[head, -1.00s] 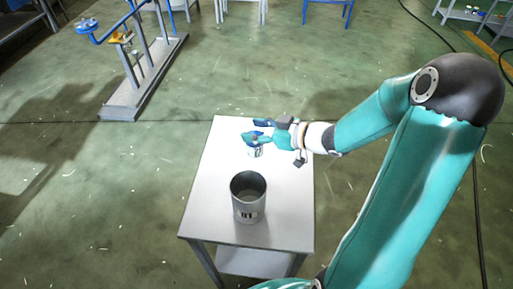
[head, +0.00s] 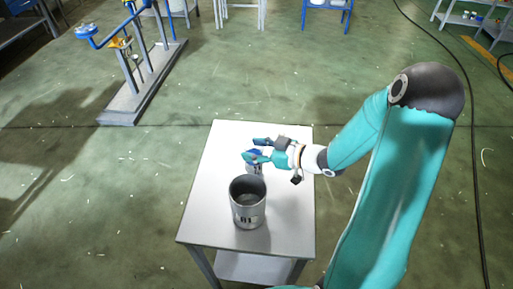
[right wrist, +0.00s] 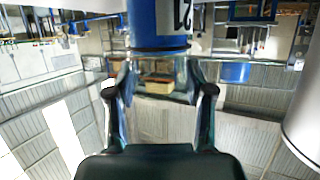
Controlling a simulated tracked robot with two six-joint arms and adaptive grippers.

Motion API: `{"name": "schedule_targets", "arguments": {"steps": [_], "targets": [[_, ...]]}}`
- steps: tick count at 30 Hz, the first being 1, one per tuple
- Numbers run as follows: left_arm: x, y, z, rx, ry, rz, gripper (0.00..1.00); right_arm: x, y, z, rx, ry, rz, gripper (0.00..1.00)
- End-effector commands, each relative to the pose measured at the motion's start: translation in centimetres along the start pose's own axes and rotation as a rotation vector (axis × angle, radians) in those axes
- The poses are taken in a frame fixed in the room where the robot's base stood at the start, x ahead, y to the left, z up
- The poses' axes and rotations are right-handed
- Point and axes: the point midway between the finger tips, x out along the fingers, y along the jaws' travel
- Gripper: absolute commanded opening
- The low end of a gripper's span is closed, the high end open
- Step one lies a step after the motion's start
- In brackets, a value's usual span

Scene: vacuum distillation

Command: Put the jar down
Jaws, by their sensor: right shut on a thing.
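My right gripper (head: 257,149) is over the grey table (head: 222,150), just beyond the big metal can. In the right wrist view the jar (right wrist: 158,25) is at the top centre, blue with a white numbered label, between the two fingers of the gripper (right wrist: 160,75). Whether the jar's base touches the table I cannot tell. My left gripper is not in view.
The open grey metal can (head: 248,212) stands upright on the near half of the table, close to the jar. Its side also shows at the right of the wrist view (right wrist: 303,125). The table's far left part and right side are clear.

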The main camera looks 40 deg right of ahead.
Motion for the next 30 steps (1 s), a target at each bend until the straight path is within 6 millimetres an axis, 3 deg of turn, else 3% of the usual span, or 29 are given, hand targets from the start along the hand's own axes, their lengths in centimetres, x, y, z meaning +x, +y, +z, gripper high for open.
{"name": "schedule_targets", "arguments": {"steps": [2, 3, 6, 20, 30], "targets": [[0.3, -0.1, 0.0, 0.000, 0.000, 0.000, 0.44, 0.1, 0.0, 0.3, -0.001, 0.001, 0.000, 0.00], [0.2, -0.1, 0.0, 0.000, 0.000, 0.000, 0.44, 0.1, 0.0, 0.2, 0.000, 0.000, 0.000, 0.59], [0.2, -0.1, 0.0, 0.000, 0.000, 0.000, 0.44, 0.1, 0.0, 0.2, 0.000, 0.000, 0.000, 0.76], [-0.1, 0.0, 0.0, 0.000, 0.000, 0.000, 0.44, -0.5, 0.1, -0.1, -0.001, 0.000, 0.002, 0.77], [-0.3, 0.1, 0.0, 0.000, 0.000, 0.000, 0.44, -6.5, 0.1, -0.1, -0.001, -0.002, 0.008, 0.77]]}}
